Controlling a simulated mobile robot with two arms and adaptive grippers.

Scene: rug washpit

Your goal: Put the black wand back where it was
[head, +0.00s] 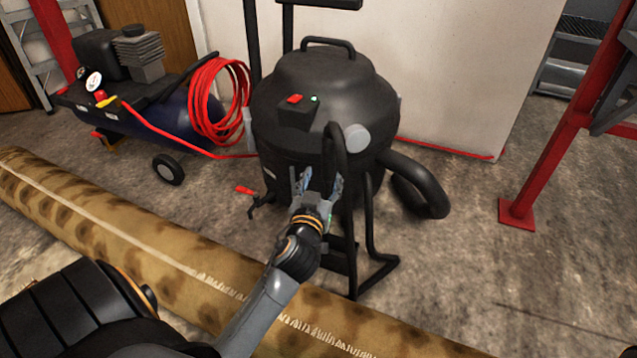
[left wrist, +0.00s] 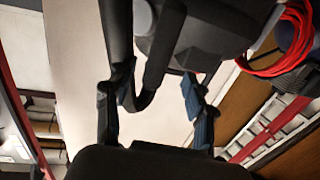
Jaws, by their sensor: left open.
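The black vacuum (head: 320,85) stands upright on the concrete, beyond the spotted rug roll. A black tube with a curved end (head: 338,143), which looks like the wand, shows against its front; its lower part is hidden by my gripper and the dark frame. My left gripper (head: 318,181) is open just in front of the vacuum, below the curved end. In the left wrist view the curved black tube (left wrist: 162,62) shows between my spread fingers (left wrist: 157,85); I cannot tell whether they touch it. My right gripper is not in view.
The rolled spotted rug (head: 120,235) lies across the front, under my left arm. A blue air compressor (head: 180,125) with a coiled red hose (head: 205,105) stands left. A thick black hose (head: 425,185) bends out at the vacuum's right. A red post (head: 560,130) stands right; floor between is clear.

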